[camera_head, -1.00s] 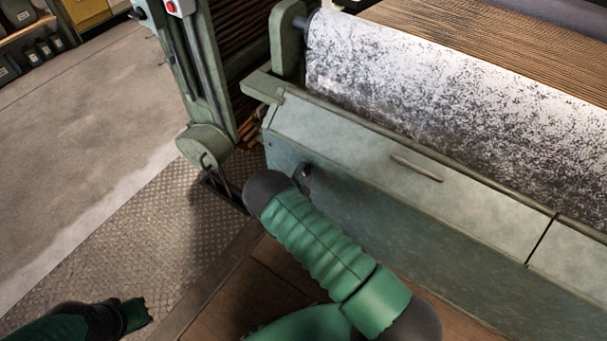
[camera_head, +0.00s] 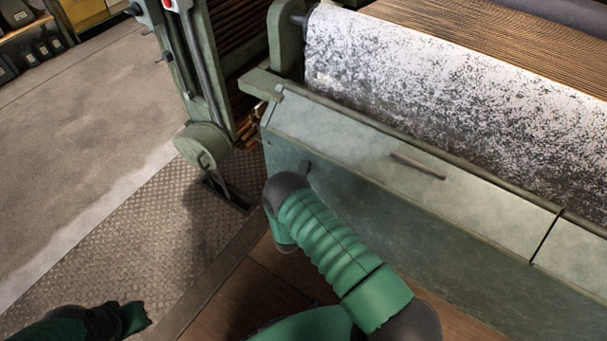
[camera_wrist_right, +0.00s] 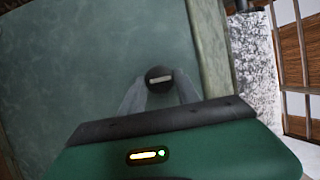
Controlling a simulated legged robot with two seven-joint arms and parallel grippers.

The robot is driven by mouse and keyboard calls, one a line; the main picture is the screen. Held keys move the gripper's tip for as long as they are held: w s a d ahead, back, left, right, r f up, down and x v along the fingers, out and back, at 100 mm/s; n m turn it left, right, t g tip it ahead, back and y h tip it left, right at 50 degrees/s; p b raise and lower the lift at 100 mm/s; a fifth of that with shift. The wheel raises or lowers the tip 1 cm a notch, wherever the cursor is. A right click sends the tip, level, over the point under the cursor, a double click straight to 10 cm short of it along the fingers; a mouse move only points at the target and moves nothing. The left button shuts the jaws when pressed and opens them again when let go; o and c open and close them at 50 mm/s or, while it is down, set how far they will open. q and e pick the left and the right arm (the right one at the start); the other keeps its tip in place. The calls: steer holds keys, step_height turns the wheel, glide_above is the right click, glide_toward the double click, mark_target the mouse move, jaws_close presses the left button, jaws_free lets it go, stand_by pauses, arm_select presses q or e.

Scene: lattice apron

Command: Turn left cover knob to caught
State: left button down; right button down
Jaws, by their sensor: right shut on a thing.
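The left cover knob (camera_head: 305,167) is a small dark knob on the green front panel of the machine, near its left end. In the right wrist view the knob (camera_wrist_right: 158,76) is round and black with a pale, nearly level bar across its face. My right gripper (camera_wrist_right: 158,84) is shut on it, with one blurred grey finger at each side. In the head view my right arm hides most of that gripper. My left gripper (camera_head: 134,318) is at the bottom left, far from the knob; its jaws cannot be made out.
The sloping cover (camera_head: 360,145) has a bar handle (camera_head: 418,165). Above it lies a speckled white roller (camera_head: 430,90). A green post (camera_head: 205,90) stands left of the machine. The checker-plate floor (camera_head: 130,240) is clear.

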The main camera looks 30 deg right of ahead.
steer(key=shift+s+f, duration=0.15)
steer(key=shift+f, duration=0.05)
steer(key=c, duration=1.2)
jaws_free()
steer(key=shift+c, duration=0.2)
steer(key=o, duration=0.4)
steer(key=shift+c, duration=0.2)
steer(key=shift+r, duration=0.1)
steer(key=p+v, duration=0.4)
steer(key=v, duration=1.2)
steer(key=shift+s+a+p, duration=0.25)
steer(key=shift+a+p, duration=0.05)
steer(key=shift+p, duration=0.05)
